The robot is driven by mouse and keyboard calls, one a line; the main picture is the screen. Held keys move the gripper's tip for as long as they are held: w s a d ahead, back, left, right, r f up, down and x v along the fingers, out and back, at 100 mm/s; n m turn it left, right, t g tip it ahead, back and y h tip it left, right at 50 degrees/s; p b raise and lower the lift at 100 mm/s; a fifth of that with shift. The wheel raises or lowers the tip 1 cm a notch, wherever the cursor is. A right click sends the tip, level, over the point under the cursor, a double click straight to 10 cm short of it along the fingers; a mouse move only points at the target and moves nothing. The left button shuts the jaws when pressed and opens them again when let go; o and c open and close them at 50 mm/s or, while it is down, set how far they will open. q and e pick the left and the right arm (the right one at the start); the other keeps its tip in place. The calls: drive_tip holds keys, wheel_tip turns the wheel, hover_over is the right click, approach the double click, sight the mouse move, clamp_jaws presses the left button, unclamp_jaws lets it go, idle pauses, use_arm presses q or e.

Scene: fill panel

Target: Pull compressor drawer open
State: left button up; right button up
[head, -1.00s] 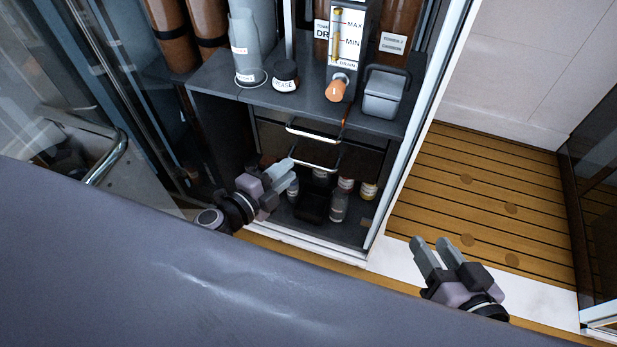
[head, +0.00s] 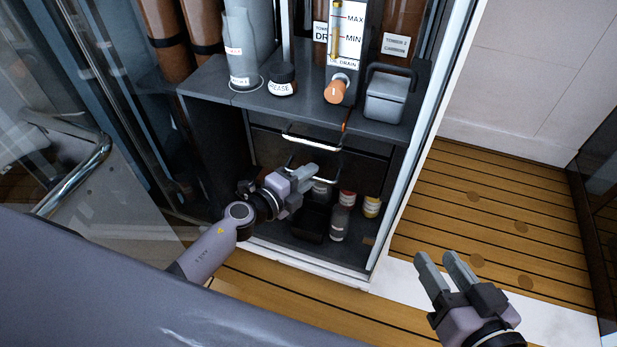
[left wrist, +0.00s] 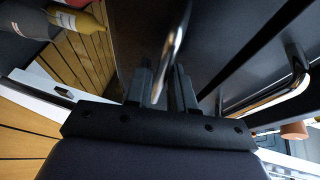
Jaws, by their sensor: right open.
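Two dark drawer fronts with bar handles sit under the shelf of the open cabinet; I cannot read which is the compressor drawer. The upper handle (head: 312,142) is clear of my grippers. The lower handle (head: 291,160) is partly hidden behind my left gripper (head: 305,178). In the left wrist view, a blurred metal bar (left wrist: 170,52) runs between the left fingers (left wrist: 160,88), which stand apart on either side of it; contact cannot be told. The other handle (left wrist: 275,100) shows at right there. My right gripper (head: 440,257) is open and empty, above the floor outside the cabinet.
Several bottles (head: 340,218) stand in the bottom of the cabinet below the drawers. The cabinet frame (head: 405,165) is at right; slatted floor (head: 480,200) lies beyond.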

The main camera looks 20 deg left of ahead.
use_arm(q)
drive_tip(key=shift+w+d, duration=0.1)
drive_tip(key=shift+w, duration=0.15)
use_arm(e)
drive_tip(key=shift+d, duration=0.1)
